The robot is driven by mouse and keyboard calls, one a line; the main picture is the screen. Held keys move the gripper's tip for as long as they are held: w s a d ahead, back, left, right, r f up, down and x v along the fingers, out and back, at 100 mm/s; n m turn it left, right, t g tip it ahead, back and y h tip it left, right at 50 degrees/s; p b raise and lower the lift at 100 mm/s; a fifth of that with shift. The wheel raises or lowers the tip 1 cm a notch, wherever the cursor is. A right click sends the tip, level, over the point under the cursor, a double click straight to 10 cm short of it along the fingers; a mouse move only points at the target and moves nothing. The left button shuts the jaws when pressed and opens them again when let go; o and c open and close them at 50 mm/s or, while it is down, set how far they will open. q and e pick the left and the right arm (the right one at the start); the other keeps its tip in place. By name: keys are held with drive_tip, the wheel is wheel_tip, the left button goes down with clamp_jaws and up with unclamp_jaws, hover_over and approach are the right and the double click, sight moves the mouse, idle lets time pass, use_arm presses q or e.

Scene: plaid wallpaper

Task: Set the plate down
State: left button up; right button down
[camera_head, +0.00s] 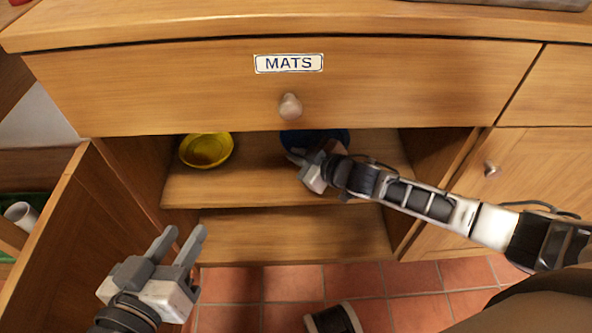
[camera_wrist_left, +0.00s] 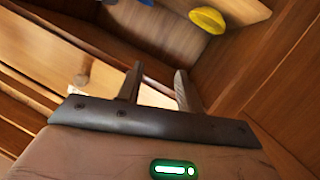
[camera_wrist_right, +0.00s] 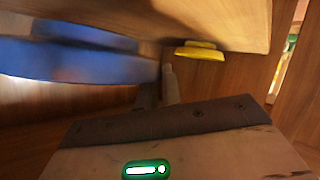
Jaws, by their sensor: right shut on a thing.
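A blue plate (camera_head: 335,137) is inside the open cabinet, partly hidden by the drawer front above and by my right gripper. In the right wrist view the blue plate (camera_wrist_right: 75,62) looms large on the left, beside the fingers. My right gripper (camera_head: 300,160) reaches into the cabinet over the upper shelf and is shut on the blue plate's edge. Whether the plate touches the shelf cannot be told. My left gripper (camera_head: 184,238) is open and empty, in front of the cabinet at lower left.
A yellow dish (camera_head: 207,150) sits on the upper shelf (camera_head: 240,187), left of the blue plate. A drawer labelled MATS (camera_head: 289,64) is directly above the opening. The open cabinet door (camera_head: 75,235) stands at left. The lower shelf (camera_head: 290,235) looks empty.

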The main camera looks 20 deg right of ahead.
drive_tip(key=shift+w+a+f, duration=0.2)
drive_tip(key=shift+w+f, duration=0.2)
drive_tip(key=shift+f, duration=0.05)
wheel_tip(320, 180, down, 3)
drive_tip(key=shift+r+b, duration=0.15)
drive_tip(key=shift+b, duration=0.85)
drive_tip(key=shift+f, duration=0.2)
drive_tip(key=shift+r, duration=0.1)
drive_tip(key=c, duration=1.6)
unclamp_jaws()
use_arm(q)
drive_tip(key=shift+w+d+r+n+t+h, duration=0.1)
drive_tip(key=shift+d+r+n+t+h, duration=0.25)
drive_tip(key=shift+r+n+t+h, duration=0.05)
use_arm(e)
drive_tip(key=shift+o, duration=0.2)
